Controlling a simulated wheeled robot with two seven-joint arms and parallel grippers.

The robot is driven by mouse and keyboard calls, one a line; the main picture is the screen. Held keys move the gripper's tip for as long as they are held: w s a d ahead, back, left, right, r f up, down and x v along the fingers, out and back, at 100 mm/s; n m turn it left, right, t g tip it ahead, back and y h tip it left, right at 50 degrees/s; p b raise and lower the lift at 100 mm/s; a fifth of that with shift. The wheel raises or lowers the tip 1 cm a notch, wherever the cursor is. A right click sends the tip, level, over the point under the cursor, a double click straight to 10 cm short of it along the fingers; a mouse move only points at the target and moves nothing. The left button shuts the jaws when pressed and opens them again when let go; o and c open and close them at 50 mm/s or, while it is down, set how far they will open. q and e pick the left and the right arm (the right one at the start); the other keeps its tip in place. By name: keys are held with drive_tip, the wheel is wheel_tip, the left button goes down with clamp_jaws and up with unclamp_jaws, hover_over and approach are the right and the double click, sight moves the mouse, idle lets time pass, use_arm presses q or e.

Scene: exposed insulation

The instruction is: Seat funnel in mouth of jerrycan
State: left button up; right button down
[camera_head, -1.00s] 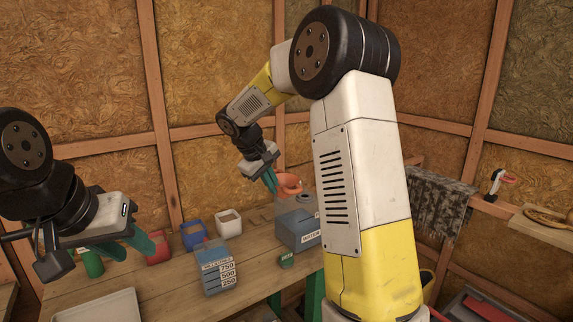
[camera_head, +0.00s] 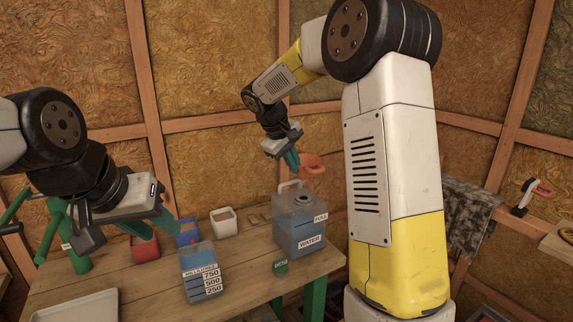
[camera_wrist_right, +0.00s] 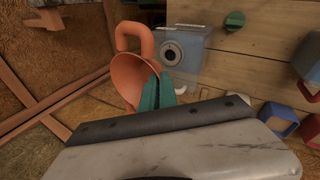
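The orange funnel (camera_head: 313,165) is held in the air above the jerrycan (camera_head: 300,235), with a visible gap between them. My right gripper (camera_head: 292,160) is shut on the funnel. In the right wrist view, its teal fingers (camera_wrist_right: 158,92) pinch the funnel's side at the rim; the funnel (camera_wrist_right: 126,84) is tilted, with its curved handle towards the top. The jerrycan is blue-grey with a "WATER" label and stands upright on the table; its round, dark mouth (camera_wrist_right: 172,53) shows in the right wrist view. My left gripper (camera_head: 148,226) appears open and empty.
A measuring container (camera_head: 202,278) marked 750, 500 and 250 stands left of the jerrycan. A green cap (camera_head: 280,267) lies in front of it. Red, blue and white (camera_head: 223,222) bins stand behind, a pale tray (camera_head: 75,305) at front left. My right arm blocks the right side.

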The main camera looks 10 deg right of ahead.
drive_tip(key=shift+f, duration=2.9)
drive_tip(key=shift+f, duration=1)
idle(0.8)
drive_tip(key=c, duration=1.6)
unclamp_jaws()
